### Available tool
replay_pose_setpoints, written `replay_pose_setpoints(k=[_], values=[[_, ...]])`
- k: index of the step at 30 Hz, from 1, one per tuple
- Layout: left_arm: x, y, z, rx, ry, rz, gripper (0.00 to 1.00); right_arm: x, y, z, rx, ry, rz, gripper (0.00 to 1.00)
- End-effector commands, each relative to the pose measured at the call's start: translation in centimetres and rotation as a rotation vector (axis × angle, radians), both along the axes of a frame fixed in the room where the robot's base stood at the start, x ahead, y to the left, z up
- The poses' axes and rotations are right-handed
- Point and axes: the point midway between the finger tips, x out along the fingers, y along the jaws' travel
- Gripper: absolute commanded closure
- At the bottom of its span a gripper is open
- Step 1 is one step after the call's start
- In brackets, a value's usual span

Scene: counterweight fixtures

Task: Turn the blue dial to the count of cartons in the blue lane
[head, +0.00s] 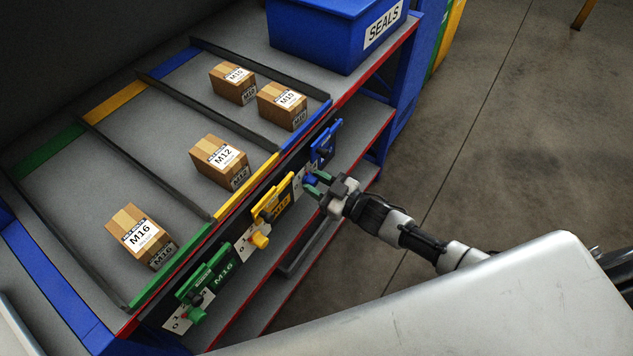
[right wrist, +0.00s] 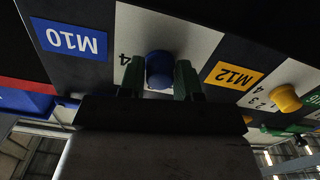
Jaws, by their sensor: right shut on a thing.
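The blue lane, edged by a blue strip (head: 307,125), holds two brown M10 cartons, one at the back (head: 233,83) and one nearer the front (head: 282,106). My right gripper (head: 316,184) is at the rack's front below this lane. The right wrist view shows the blue dial (right wrist: 159,68) between its two green fingers (right wrist: 160,80), shut on it. A 4 shows on the white plate left of the dial; other marks and the dial's pointing direction are hidden. My left gripper is out of view.
The yellow lane holds an M12 carton (head: 219,161); the green lane holds an M16 carton (head: 142,236). A yellow dial (head: 260,240) and a green dial (head: 196,315) sit along the same front. A blue SEALS bin (head: 325,35) stands behind. Floor at right is clear.

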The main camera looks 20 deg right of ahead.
Motion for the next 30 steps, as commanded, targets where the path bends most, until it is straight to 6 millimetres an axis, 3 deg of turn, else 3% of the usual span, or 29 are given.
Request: replay_pose_setpoints(k=[8, 9, 14, 23, 30], values=[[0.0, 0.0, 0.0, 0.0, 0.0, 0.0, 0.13, 0.0, 0.0, -0.1, -0.001, 0.001, 0.0, 0.9], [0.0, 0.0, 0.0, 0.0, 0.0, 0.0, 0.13, 0.0, 0.0, -0.1, -0.001, 0.001, 0.0, 0.64], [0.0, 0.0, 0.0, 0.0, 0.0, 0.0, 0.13, 0.0, 0.0, -0.1, -0.001, 0.001, 0.0, 0.41], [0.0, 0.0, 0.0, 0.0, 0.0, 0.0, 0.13, -0.2, -0.2, -0.1, -0.001, 0.001, 0.0, 0.41], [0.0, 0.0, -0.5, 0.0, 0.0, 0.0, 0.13, -3.1, -2.4, -0.3, -0.003, 0.004, -0.001, 0.41]])
